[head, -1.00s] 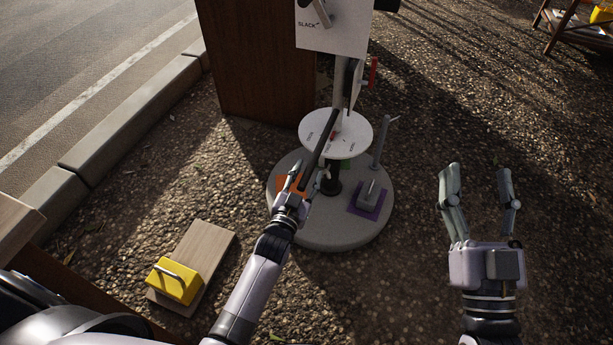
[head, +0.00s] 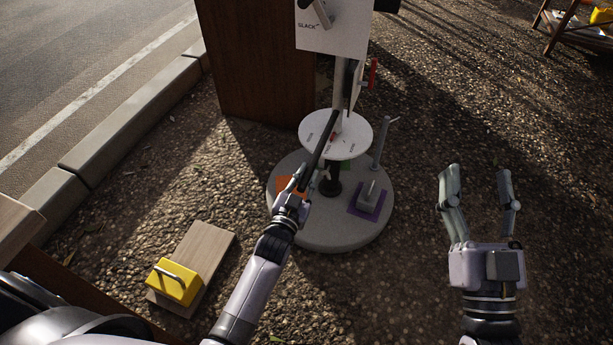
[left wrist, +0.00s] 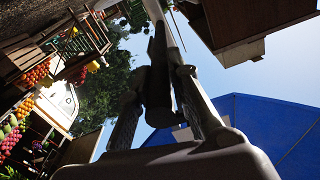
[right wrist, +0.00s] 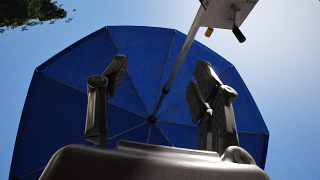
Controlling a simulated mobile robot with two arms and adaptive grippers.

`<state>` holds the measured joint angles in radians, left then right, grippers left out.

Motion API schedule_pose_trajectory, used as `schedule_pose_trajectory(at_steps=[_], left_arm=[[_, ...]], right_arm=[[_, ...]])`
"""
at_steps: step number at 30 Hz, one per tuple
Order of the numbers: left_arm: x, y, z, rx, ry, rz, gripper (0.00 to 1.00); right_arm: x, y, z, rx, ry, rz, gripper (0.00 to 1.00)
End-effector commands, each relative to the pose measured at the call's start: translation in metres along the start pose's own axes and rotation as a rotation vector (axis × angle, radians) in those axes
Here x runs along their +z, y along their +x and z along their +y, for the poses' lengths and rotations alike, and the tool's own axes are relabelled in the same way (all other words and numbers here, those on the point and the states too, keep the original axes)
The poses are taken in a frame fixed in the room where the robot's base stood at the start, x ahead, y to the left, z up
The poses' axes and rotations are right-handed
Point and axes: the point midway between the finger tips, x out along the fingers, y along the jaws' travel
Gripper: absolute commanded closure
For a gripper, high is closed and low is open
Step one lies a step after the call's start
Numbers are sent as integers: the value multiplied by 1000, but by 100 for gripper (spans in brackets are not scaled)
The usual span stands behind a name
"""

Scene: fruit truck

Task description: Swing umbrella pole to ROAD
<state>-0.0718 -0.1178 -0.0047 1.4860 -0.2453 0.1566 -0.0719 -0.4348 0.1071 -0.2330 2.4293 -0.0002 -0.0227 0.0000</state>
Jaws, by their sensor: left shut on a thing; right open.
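The umbrella stand has a pale panel marked SLACK (head: 345,38) at the top of its post and a white labelled disc (head: 345,140) below. The disc's small labels are too small to read. A long dark bar (head: 321,146) slants from the post down over the disc. My left gripper (head: 301,180) is shut on its lower end; the bar also shows between the fingers in the left wrist view (left wrist: 158,85). My right gripper (head: 480,185) is open and empty, right of the stand. The blue canopy (right wrist: 140,75) and its thin pole (right wrist: 179,65) show in the right wrist view.
A yellow handled block (head: 173,283) rests on a wooden board (head: 205,250). The curb (head: 110,130) and road (head: 75,60) lie left. Gravel right of the base is clear.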

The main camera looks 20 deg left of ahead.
Motion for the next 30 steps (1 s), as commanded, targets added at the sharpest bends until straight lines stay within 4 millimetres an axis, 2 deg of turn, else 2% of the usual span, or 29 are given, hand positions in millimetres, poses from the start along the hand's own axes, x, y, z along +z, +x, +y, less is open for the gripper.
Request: schedule_pose_trajectory(at_steps=[11, 14, 23, 30], left_arm=[[0, 0, -2, 5, 1, 2, 100], [-1, 1, -7, 25, 4, 11, 100], [4, 5, -39, 131, 9, 35, 100], [9, 10, -64, 218, 7, 55, 100]], right_arm=[[0, 0, 0, 0, 0, -4, 42], [10, -1, 2, 3, -2, -66, 42], [51, -11, 7, 15, -8, -298, 42], [52, -12, 7, 15, -8, -294, 42]])
